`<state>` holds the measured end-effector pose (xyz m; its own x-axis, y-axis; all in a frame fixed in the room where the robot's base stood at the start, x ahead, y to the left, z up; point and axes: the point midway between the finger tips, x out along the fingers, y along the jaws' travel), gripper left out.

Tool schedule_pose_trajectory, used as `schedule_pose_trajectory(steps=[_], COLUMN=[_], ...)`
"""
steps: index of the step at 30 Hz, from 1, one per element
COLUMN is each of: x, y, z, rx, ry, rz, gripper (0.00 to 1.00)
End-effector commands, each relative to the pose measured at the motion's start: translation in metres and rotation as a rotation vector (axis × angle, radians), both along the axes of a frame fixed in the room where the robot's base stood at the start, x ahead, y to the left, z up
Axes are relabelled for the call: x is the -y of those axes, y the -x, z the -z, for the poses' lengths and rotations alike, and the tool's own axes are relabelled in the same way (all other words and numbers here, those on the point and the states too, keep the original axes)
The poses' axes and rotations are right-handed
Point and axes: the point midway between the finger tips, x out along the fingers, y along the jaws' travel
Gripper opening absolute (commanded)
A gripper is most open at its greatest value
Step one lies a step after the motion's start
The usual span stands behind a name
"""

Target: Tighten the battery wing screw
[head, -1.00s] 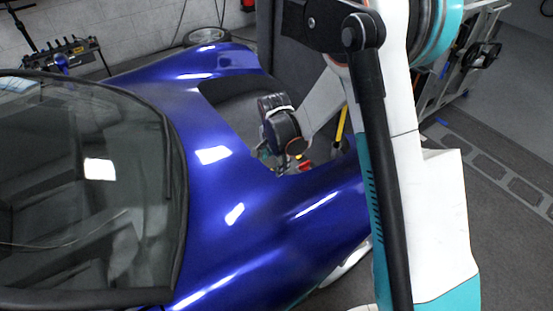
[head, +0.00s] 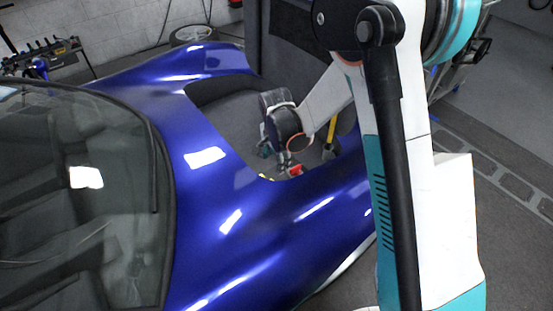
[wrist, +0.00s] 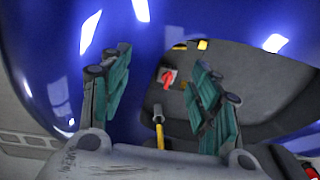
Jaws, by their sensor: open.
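My gripper (wrist: 163,62) is open and empty, its two teal fingers spread wide in the wrist view. In the head view my gripper (head: 277,159) is inside the front opening of the blue car (head: 215,215). A small red part (wrist: 169,77) on a pale plate shows between the fingers in the wrist view, farther off and apart from them. It looks like the wing screw, but I cannot be sure. A red part also shows in the head view (head: 296,170), just right of my gripper. The battery itself is not clearly seen.
A yellow-handled tool (wrist: 159,130) stands in the dark bay, near the right finger. A yellow piece (wrist: 203,45) lies at the bay's edge. The blue body rim surrounds the opening closely. A tyre (head: 194,34) lies by the wall.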

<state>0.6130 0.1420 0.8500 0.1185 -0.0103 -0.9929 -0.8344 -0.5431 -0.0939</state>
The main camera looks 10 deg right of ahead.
Motion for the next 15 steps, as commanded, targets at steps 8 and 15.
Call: schedule_pose_trajectory(steps=[8,15], x=[-0.001,-0.002], y=[-0.018,-0.057], z=[0.016,0.055], rx=[-0.015,-0.055], ry=[0.023,0.067], rz=[-0.207,-0.742], gripper=[0.28,0.28])
